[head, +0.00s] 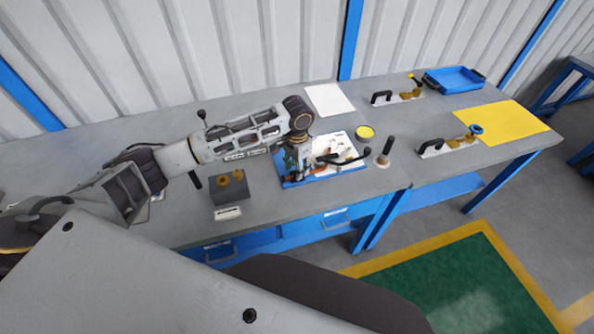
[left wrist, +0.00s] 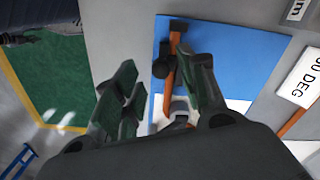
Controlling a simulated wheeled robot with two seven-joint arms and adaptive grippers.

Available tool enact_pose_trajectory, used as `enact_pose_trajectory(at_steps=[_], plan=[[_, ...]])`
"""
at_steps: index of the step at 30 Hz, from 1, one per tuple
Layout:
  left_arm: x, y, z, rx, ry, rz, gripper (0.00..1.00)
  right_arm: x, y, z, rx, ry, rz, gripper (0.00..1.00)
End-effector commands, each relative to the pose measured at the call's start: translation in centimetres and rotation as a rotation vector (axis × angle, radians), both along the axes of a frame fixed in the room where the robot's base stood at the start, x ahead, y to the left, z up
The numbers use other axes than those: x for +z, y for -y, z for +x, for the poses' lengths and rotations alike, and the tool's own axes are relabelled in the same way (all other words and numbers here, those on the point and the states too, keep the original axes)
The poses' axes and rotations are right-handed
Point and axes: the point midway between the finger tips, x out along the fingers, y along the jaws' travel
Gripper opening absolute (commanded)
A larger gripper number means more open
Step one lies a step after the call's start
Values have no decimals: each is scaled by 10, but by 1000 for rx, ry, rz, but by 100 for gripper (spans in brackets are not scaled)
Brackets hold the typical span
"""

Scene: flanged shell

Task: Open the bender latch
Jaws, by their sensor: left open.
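The bender stands on a blue and white board (head: 345,165) on the workbench. Its dark handle (head: 350,160) reaches out to the right in the head view. My left gripper (head: 296,162) points down at the left part of the bender and hides some of it. In the left wrist view, the left gripper's green-padded fingers (left wrist: 160,88) are apart. An orange bar (left wrist: 171,62) with a dark end lies over the blue board (left wrist: 220,50), between the fingertips and closer to the right-hand finger. I cannot tell which part is the latch, or whether anything touches. My right gripper is not in view.
A yellow round tin (head: 365,132) and an upright dark post (head: 385,150) stand right of the board. A grey block with brass parts (head: 230,188) is to the left. Clamps, a blue tray (head: 453,79) and a yellow sheet (head: 503,118) lie farther right.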

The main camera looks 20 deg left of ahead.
Motion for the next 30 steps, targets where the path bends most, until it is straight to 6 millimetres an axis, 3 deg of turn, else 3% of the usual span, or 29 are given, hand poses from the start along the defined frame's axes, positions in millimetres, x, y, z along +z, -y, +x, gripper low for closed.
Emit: enact_pose_trajectory(at_steps=[9, 19, 29, 30], plan=[[-25, 0, 0, 0, -1, 0, 41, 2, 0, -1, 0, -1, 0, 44], [-27, 0, 0, 0, -1, 1, 41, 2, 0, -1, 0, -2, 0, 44], [-26, 0, 0, 0, 0, 0, 0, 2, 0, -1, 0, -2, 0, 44], [-26, 0, 0, 0, 0, 0, 0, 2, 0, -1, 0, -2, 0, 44]])
